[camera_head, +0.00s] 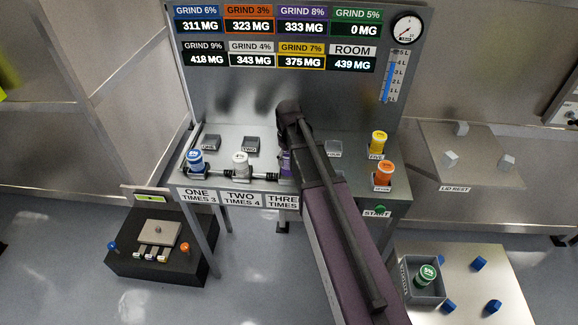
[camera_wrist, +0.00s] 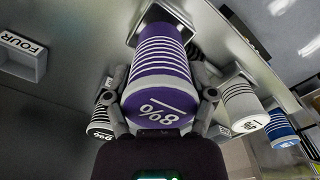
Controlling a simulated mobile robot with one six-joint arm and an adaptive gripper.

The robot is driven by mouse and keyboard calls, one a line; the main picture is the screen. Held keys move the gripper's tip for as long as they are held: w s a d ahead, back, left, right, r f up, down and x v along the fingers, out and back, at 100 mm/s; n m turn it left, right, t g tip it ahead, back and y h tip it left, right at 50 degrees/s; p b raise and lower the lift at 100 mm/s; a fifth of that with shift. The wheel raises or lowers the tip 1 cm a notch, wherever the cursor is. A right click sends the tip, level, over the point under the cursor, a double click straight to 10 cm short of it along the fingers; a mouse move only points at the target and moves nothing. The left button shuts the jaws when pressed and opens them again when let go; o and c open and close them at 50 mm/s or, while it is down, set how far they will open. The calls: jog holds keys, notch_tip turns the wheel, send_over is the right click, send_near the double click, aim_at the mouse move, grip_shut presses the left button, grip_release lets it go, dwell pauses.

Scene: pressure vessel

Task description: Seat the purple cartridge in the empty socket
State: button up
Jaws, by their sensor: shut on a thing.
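The purple cartridge (camera_wrist: 158,75), marked 8% and ringed with white stripes, fills the middle of the wrist view. My gripper (camera_wrist: 162,97) is shut around it, with a finger on each side. The cartridge's far end is at a square metal socket (camera_wrist: 138,24); how deep it sits inside I cannot tell. In the head view a sliver of the purple cartridge (camera_head: 286,162) shows above the "THREE" label, to the right of the white cartridge. My arm hides the rest of it and the gripper's fingers there.
White (camera_head: 240,163) and blue (camera_head: 195,160) cartridges stand left along the front rail. Yellow (camera_head: 379,142) and orange (camera_head: 385,173) ones stand at right. A dark-striped 9% cartridge (camera_wrist: 101,121) is close by in the wrist view. A green cartridge (camera_head: 427,274) sits in a grey box at lower right.

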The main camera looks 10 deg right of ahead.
aim_at(288, 166)
jog(key=shift+f+b, duration=1.6)
jog(key=shift+f, duration=0.2)
jog(key=shift+f, duration=0.2)
jog(key=o, duration=1.2)
jog(key=shift+r, duration=0.1)
jog(key=shift+o, duration=0.2)
jog(key=shift+r, duration=0.1)
notch_tip(288, 166, up, 12)
jog(key=p, duration=1.2)
